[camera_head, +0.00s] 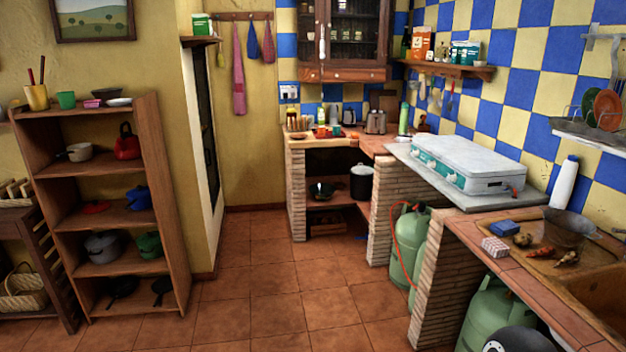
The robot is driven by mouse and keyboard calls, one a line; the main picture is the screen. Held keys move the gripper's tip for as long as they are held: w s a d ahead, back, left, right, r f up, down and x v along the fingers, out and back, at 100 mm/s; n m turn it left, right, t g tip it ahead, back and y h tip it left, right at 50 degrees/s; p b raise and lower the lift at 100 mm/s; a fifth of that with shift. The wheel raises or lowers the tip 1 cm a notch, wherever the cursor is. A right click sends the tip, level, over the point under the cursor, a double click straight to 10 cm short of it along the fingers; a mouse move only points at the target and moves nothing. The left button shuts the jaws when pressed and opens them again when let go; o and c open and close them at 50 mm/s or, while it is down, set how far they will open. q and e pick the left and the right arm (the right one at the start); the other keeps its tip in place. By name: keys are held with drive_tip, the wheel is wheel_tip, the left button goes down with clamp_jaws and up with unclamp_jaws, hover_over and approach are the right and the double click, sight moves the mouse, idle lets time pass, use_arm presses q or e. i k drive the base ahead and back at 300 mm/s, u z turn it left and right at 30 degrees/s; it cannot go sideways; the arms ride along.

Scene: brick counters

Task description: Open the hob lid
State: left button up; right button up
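The hob (462,178) is a white box with green panels on its front, standing on a grey slab on the right-hand counter. Its white lid (470,152) lies flat over the top and is closed, hiding the burners. Neither of my grippers is in view. A dark rounded part with a white patch at the bottom edge, right of centre, seems to be part of my own body.
Green gas bottles (406,245) with a red hose stand under the brick counter. A wooden shelf (150,180) stands left. The tiled floor (270,290) is clear.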

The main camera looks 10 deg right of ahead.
sight(475, 160)
drive_tip(key=z, duration=0.15)
drive_tip(key=i, duration=1.35)
drive_tip(key=z, duration=0.5)
drive_tip(key=i, duration=2.6)
